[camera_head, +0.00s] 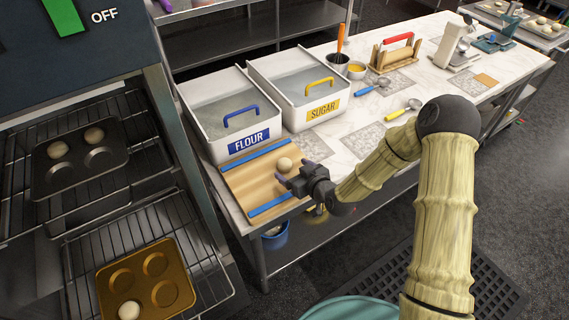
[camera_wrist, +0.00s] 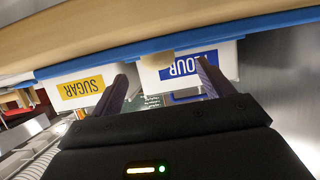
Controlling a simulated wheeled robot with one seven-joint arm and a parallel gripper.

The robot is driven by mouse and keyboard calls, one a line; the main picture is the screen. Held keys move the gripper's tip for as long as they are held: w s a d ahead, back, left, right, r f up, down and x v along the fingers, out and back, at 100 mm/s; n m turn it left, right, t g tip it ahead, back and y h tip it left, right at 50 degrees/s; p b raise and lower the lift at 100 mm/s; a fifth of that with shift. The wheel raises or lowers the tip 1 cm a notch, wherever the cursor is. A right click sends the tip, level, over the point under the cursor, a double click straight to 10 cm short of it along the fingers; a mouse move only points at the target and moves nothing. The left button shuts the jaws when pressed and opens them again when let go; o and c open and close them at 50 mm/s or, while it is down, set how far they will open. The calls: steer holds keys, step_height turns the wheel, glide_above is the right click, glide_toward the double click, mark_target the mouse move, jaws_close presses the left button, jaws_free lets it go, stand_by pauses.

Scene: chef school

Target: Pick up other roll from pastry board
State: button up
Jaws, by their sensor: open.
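One pale round roll (camera_head: 284,164) sits on the wooden pastry board (camera_head: 238,182), toward its right side. The board has blue strips along two edges. My gripper (camera_head: 292,173) is open and empty, close beside the roll and low near the right end of the board. In the wrist view, which is upside down, the roll (camera_wrist: 174,58) shows between the spread purple fingers of my gripper (camera_wrist: 165,82), beyond their tips. A blue strip and the board (camera_wrist: 140,27) cross the top. I see no contact between fingers and roll.
Flour (camera_head: 222,110) and sugar (camera_head: 298,82) bins stand behind the board. At left, an open oven rack holds a dark tray (camera_head: 78,180) with two rolls and a brown tray (camera_head: 170,294) with one roll.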

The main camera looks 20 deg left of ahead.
mark_target(290, 168)
steer(key=x, duration=0.3)
steer(key=shift+w+a+f, duration=0.1)
steer(key=shift+w+f, duration=0.05)
steer(key=shift+f, duration=0.15)
steer(key=c, duration=1.1)
step_height(290, 168, up, 10)
steer(key=shift+r+b, duration=0.1)
steer(key=shift+b, duration=0.95)
